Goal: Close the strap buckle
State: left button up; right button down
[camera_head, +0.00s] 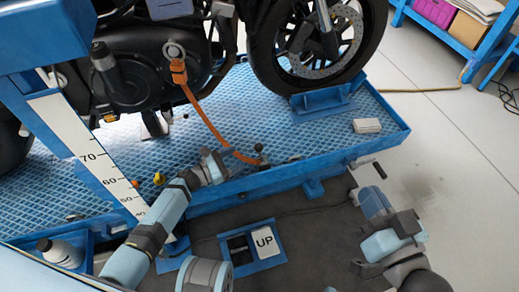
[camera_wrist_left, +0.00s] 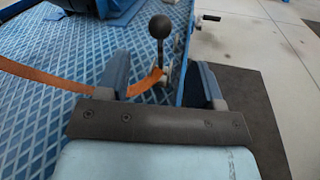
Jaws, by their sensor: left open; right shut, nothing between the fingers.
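An orange strap (camera_head: 205,118) runs from the motorcycle down to the edge of the blue lift platform. Its lower end meets the buckle, whose lever has a black ball knob (camera_head: 259,148) and stands upright. In the left wrist view the knob (camera_wrist_left: 159,27) rises beyond my fingers, with the strap end (camera_wrist_left: 146,82) beside its base. My left gripper (camera_head: 228,165) is open, just left of the buckle, its fingers spread either side of the strap end in the wrist view. The buckle's base is small and partly unclear. My right gripper (camera_head: 367,188) is shut and empty, off to the right.
The motorcycle (camera_head: 130,70) stands on the blue lift platform (camera_head: 310,140). A white box (camera_head: 367,126) lies on it. An "UP" pedal panel (camera_head: 265,243) is on the dark mat. A bottle (camera_head: 60,252) stands lower left.

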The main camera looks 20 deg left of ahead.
aim_at(259, 147)
pick_arm(q)
jog(key=b+x, duration=0.2)
jog(key=x, duration=0.7)
jog(key=shift+f, duration=0.15)
jog(key=shift+w+d, duration=0.2)
jog(key=shift+w, duration=0.05)
pick_arm(e)
notch_tip(259, 147, down, 3)
jog(key=shift+w+f+n+g, duration=0.1)
jog(key=shift+w+n+g, duration=0.05)
jog(key=shift+n+g, duration=0.3)
pick_arm(q)
jog(key=shift+c, duration=0.3)
grip_shut()
pick_arm(e)
jog(key=shift+r, duration=0.2)
